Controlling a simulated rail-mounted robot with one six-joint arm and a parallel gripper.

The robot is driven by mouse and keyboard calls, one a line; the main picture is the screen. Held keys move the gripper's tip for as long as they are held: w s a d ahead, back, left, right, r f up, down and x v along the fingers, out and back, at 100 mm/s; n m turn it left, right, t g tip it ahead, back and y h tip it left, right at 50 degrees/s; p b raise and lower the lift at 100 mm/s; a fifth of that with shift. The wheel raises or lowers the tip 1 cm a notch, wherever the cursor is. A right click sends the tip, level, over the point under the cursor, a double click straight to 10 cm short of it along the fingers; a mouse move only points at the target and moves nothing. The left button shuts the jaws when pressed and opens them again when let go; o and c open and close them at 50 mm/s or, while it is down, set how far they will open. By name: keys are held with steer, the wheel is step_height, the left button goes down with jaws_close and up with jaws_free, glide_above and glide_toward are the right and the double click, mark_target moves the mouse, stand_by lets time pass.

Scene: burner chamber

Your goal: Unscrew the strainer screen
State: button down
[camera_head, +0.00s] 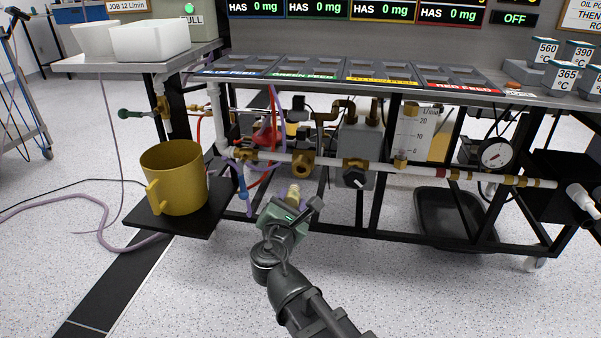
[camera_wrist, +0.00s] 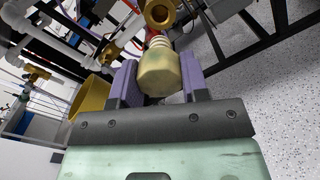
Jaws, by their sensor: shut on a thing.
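The strainer screen (camera_wrist: 160,74) is a dull yellow-brass plug with a pale ridged end, held between the two purple fingers of my gripper (camera_wrist: 160,80) in the wrist view. In the head view it shows as a small pale-brass piece (camera_head: 293,194) at the tip of my gripper (camera_head: 291,207). The brass strainer body (camera_head: 302,164) sits on the white pipe just above it. In the wrist view its round opening (camera_wrist: 160,11) shows beyond the ridged end. The screen looks apart from the body, with a small gap. My gripper is shut on the screen.
A yellow mug (camera_head: 175,178) stands on a low black shelf (camera_head: 175,222) to the left. A grey valve box (camera_head: 356,150) with a black knob is right of the strainer. A black tray (camera_head: 455,215) lies under the frame. Open floor lies in front.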

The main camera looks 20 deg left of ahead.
steer(key=m, duration=1)
